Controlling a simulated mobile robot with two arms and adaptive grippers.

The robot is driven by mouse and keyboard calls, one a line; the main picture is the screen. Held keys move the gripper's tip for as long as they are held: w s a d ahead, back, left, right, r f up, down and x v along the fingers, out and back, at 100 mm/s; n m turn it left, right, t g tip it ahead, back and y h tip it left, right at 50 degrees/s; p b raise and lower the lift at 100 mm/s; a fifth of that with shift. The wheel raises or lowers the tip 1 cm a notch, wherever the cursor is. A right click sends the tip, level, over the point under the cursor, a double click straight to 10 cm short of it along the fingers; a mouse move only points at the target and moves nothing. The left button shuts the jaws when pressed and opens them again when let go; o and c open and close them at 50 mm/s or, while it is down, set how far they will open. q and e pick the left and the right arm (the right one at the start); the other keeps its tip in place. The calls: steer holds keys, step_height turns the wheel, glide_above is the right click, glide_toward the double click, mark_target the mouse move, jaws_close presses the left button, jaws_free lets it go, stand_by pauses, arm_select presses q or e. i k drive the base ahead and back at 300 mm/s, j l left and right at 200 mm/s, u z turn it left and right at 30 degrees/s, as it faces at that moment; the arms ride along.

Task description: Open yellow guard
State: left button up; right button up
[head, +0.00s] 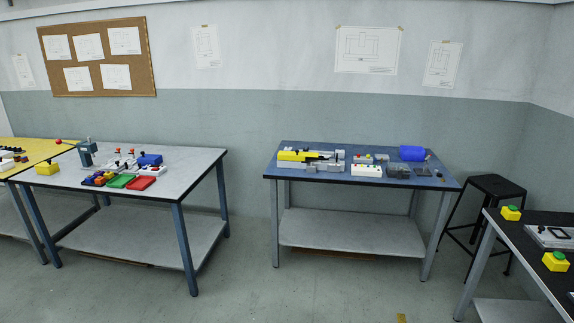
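A long yellow part (297,156), which looks like the yellow guard, lies on a grey and white fixture at the left end of the blue-topped table (345,188). It is small and far off, so I cannot tell whether it is open or closed. Black parts sit at its right end. Neither of my grippers is in view.
On the same table are a white block (367,170), dark trays (398,172) and a blue bin (412,153). A grey table (165,188) with coloured trays stands left, a black stool (493,188) and dark table (530,250) right. The floor ahead is clear.

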mark_target(297, 155)
steer(key=i+j+z, duration=0.15)
steer(key=i+j, duration=0.3)
steer(key=i, duration=0.25)
steer(key=i+j+z, duration=0.2)
steer(key=i+j, duration=0.35)
steer(key=i, duration=0.1)
